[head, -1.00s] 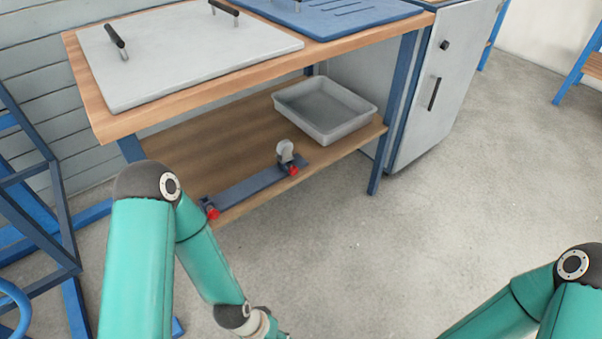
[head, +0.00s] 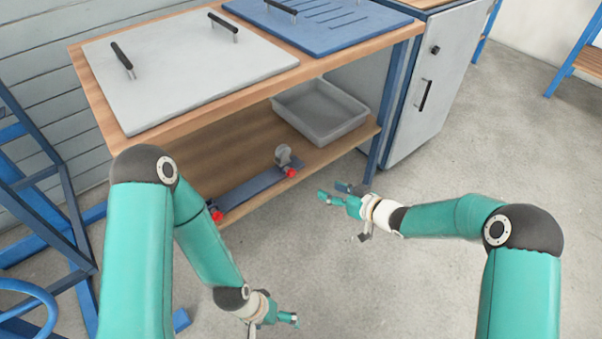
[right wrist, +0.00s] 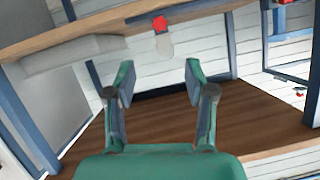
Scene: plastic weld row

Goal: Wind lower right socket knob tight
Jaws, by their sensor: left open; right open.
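The lower right red knob (head: 291,173) is at the right end of a dark blue bar (head: 250,190) on the bench's lower shelf, beside a grey-white round part (head: 284,154). In the right wrist view the knob (right wrist: 159,24) shows beyond and above the gap between my fingers. My right gripper (head: 331,191) is open and empty, to the right of the knob and apart from it. Its fingers (right wrist: 160,72) are spread in the right wrist view. My left gripper (head: 293,319) is open and empty, low in front of the bench. A second red knob (head: 216,216) is at the bar's left end.
A grey tray (head: 320,133) stands on the lower shelf (head: 225,145) behind the bar. The bench top (head: 170,122) overhangs the shelf, and a blue leg (head: 382,140) stands at its right corner. The floor in front is clear.

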